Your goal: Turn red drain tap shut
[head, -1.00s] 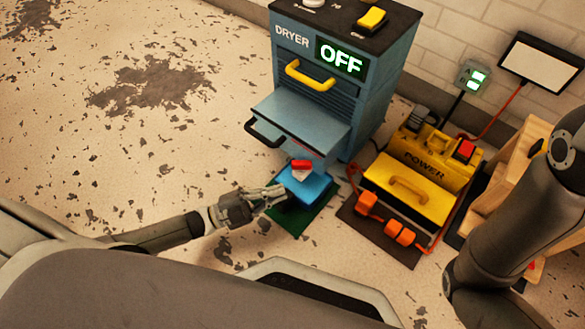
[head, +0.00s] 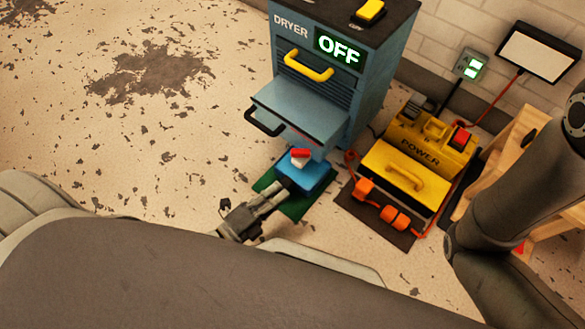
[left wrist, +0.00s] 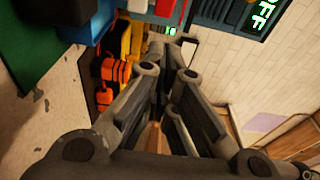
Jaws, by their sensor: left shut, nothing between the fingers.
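The red drain tap (head: 300,153) sits on a white fitting above a blue tray (head: 310,176), low at the front of the dryer. A red piece, probably the same tap, shows at the top edge of the left wrist view (left wrist: 165,7). My left gripper (head: 279,189) is shut and empty, its fingertips at the near left side of the blue tray, below and left of the tap. I cannot tell whether they touch the tray. In the left wrist view the fingers (left wrist: 172,62) point up the picture. My right gripper is not in view; only my right arm shows.
The dryer (head: 350,95) reads OFF and has a pulled-out drawer (head: 300,108) above the tap. A green mat (head: 263,184) lies under the tray. A yellow power unit (head: 405,177) with orange plugs stands to the right. The stained floor on the left is clear.

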